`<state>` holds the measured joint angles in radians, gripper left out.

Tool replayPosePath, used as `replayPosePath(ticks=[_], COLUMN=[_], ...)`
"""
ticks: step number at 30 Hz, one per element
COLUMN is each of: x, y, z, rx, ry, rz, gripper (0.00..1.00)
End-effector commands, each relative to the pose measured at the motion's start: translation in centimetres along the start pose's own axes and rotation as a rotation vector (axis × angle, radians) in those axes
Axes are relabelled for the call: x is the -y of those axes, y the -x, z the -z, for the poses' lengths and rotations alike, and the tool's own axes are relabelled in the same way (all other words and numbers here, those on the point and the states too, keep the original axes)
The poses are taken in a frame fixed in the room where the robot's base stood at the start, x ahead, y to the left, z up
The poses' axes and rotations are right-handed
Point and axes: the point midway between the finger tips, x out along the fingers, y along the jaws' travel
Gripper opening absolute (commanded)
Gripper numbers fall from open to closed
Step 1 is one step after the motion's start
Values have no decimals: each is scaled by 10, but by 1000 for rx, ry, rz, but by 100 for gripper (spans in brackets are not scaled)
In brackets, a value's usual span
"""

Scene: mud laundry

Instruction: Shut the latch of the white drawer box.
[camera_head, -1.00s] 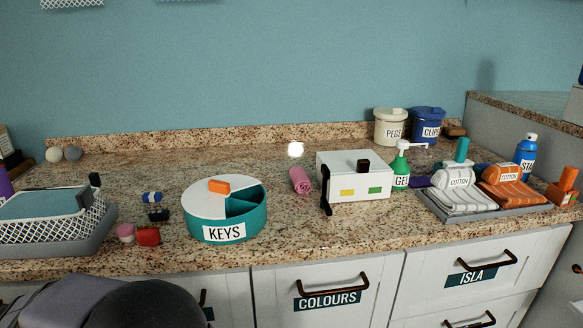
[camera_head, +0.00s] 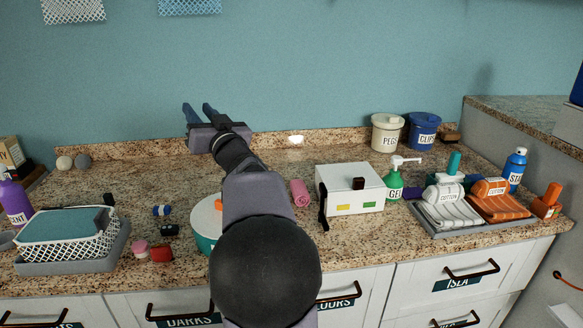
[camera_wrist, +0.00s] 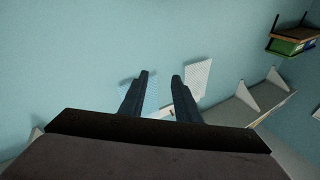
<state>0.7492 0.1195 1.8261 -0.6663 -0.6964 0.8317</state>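The white drawer box (camera_head: 340,179) stands on the granite counter, right of the middle in the head view. A dark latch lever (camera_head: 323,206) hangs down at its front left edge. A dark knob (camera_head: 358,184) shows on its front top edge, with a yellow and a green patch on the front face. My gripper (camera_head: 198,108) is raised over the back of the counter, left of and well away from the box. Its two fingers stand apart with nothing between them. In the wrist view the gripper (camera_wrist: 160,82) is open in front of the blue wall; the box is not seen there.
A pink rolled cloth (camera_head: 299,193) lies just left of the box. A green gel bottle (camera_head: 394,183) stands close on its right. Counter in front of the box is clear.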

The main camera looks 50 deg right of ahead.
Motion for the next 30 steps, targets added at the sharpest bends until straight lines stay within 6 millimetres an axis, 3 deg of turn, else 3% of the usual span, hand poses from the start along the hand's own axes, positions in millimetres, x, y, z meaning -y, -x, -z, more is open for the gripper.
replayPosePath(ticks=[1, 6, 10, 12, 15, 19, 24, 30], x=[-43, -151, -208, -227, -233, -230, -227, -229], y=[18, 92, 160, 197, 233, 253, 261, 256], z=[6, 9, -1, -21, -55, -80, -89, -88], rx=[4, 13, 29, 53, 91, 125, 139, 140], ry=[23, 92, 136, 165, 202, 233, 246, 246], rz=[-69, -249, -373, -425, -456, -466, -468, -467], gripper=[30, 30, 30, 30, 30, 30, 30, 30])
